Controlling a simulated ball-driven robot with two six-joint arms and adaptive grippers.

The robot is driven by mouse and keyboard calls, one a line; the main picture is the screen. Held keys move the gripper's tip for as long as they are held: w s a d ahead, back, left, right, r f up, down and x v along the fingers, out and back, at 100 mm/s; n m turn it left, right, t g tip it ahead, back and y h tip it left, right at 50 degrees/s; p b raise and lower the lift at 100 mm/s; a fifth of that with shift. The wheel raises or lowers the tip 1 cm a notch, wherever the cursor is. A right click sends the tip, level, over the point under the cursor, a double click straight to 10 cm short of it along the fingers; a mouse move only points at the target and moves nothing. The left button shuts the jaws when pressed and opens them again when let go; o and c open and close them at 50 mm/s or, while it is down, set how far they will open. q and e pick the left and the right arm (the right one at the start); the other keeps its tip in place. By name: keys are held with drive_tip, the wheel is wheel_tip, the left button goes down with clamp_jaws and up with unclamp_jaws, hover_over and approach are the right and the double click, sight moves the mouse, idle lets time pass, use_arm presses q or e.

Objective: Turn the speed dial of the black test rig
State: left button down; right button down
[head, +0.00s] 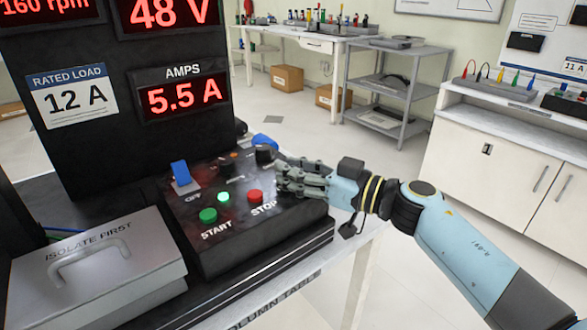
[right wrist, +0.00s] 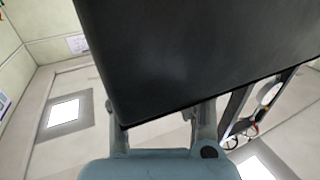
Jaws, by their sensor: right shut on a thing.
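The black test rig has a sloped control box (head: 225,238) in the head view. The speed dial (head: 264,154), a dark knob, stands at its far right corner and is partly covered by my fingers. My right gripper (head: 277,167) reaches in from the right and is shut on the dial. In the right wrist view, my right gripper's fingers (right wrist: 162,125) stand at the edge of a large black surface (right wrist: 200,60), which hides their tips. My left gripper is out of view.
Green START (head: 208,215) and red STOP (head: 255,196) buttons sit close to the gripper. A blue switch (head: 181,174) is at the left of the panel. A grey lidded box (head: 95,285) stands in front. The rig's display reads 5.5 A (head: 184,97).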

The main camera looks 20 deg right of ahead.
idle(0.3)
drive_tip(key=m+t+h+p, duration=0.2)
drive_tip(key=h+p, duration=0.1)
drive_tip(key=p, duration=0.1)
drive_tip(key=shift+s+r, duration=0.1)
drive_tip(key=shift+r, duration=0.05)
drive_tip(key=shift+m+t+h+p, duration=0.3)
drive_tip(key=shift+m+h+p, duration=0.1)
drive_tip(key=shift+m+p, duration=0.1)
drive_tip(key=shift+f+m+t+h, duration=0.25)
drive_tip(key=shift+m+t+h, duration=0.25)
drive_tip(key=shift+m+h, duration=0.4)
drive_tip(key=shift+f+m+h+b, duration=0.2)
drive_tip(key=shift+m+h+b, duration=0.2)
drive_tip(key=shift+h, duration=0.6)
drive_tip(key=shift+d+m+t+h+b, duration=0.1)
drive_tip(key=shift+m+t+h+b, duration=0.3)
drive_tip(key=shift+m+h+b, duration=0.5)
drive_tip(key=shift+h, duration=0.4)
